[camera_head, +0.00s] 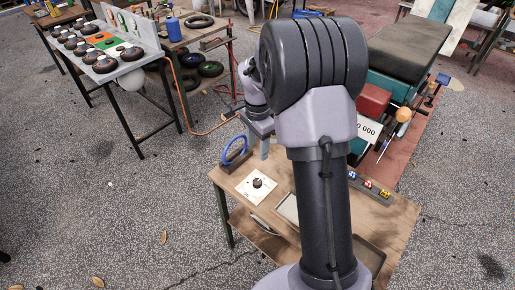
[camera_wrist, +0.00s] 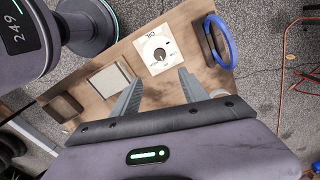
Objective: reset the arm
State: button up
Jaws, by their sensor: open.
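My gripper (camera_wrist: 157,92) is open and empty in the wrist view, its two grey fingers spread apart above a small wooden table (camera_wrist: 90,90). In the head view the gripper is mostly hidden behind my own arm, which rises in the middle of the picture. The table (camera_head: 400,215) also shows there. A white dial plate with a dark knob (camera_wrist: 158,50) lies on the table beyond the fingertips, and it also shows in the head view (camera_head: 246,188). A blue ring handwheel (camera_wrist: 220,42) stands beside the plate; the head view shows it too (camera_head: 235,152).
A flat grey tray or panel (camera_wrist: 108,80) lies on the table left of the dial. Small coloured parts (camera_head: 368,184) sit on a dark strip. A red and green machine (camera_head: 375,100) stands behind. A rack of dark knobs (camera_head: 100,65) stands at the left. Open floor lies between.

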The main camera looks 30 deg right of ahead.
jog(key=s+a+r+n+t, duration=0.2)
jog(key=s+a+r+n, duration=0.1)
jog(key=s+a+r, duration=0.3)
jog(key=s+a+r+n+t, duration=0.1)
jog(key=s+a+r+n, duration=0.3)
jog(key=r, duration=0.5)
jog(key=s+a+r+n+t+y, duration=0.1)
jog(key=s+a+n, duration=0.4)
jog(key=s, duration=0.8)
jog(key=a+t+y, duration=0.1)
jog(key=a, duration=0.2)
jog(key=shift+s+a+r+n+t, duration=0.25)
jog(key=shift+s+r+n+t, duration=0.05)
jog(key=shift+r+t, duration=0.1)
